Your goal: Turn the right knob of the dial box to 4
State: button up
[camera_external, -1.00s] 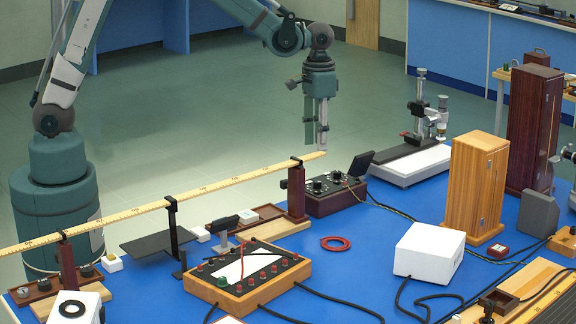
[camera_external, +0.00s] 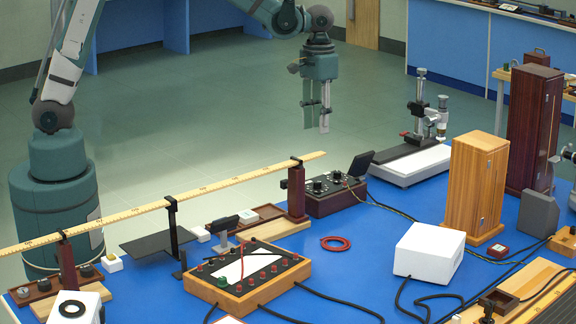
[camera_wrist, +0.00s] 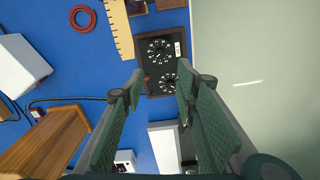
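In the wrist view the dial box (camera_wrist: 179,35) shows two round dials with white marks, an upper dial (camera_wrist: 160,49) and a lower dial (camera_wrist: 166,86). The numbers are too small to read. My gripper (camera_external: 316,129) hangs pointing down in the air, above and behind the box, touching nothing. In the wrist view my gripper (camera_wrist: 161,70) has its fingers apart, with nothing between them; the lower dial shows between the fingertips.
A long wooden scale (camera_external: 135,217) on posts runs to just beside the dial box. A black lid-like plate (camera_external: 361,163) and a microscope stand (camera_external: 420,164) are to its right. A red ring (camera_external: 336,243) lies in front, with bare blue table around it.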

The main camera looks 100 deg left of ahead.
jog(key=shift+n+p, duration=0.6)
jog(key=shift+n, duration=0.8)
send_over(317, 181)
notch_tip(317, 181, down, 9)
jog(key=shift+d+f, duration=0.15)
jog(key=shift+f, duration=0.15)
jog(key=shift+f, duration=3.75)
jog(key=shift+c, duration=0.6)
jog(key=c, duration=0.8)
